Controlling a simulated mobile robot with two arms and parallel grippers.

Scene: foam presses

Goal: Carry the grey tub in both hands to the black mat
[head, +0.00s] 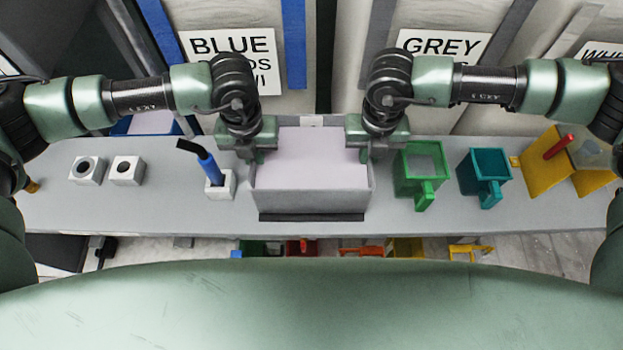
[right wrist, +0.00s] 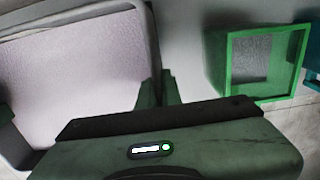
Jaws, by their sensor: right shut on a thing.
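The grey tub (head: 312,202) is in the middle of the worktop, filled with something pale and flat on top; it also shows in the right wrist view (right wrist: 148,45). A strip of the black mat (head: 312,217) shows along its front foot; whether the tub rests on it or hangs just above, I cannot tell. My right gripper (head: 366,152) is shut on the tub's right wall, and its fingers also show in the right wrist view (right wrist: 158,88). My left gripper (head: 256,154) is at the tub's left wall; its jaw gap is hidden.
A white holder (head: 220,186) with a blue-handled tool (head: 209,168) stands close left of the tub. A green bin (head: 420,173) is close on the right, then a teal bin (head: 484,175) and a yellow bin (head: 552,165). Two white blocks (head: 87,171) stand far left.

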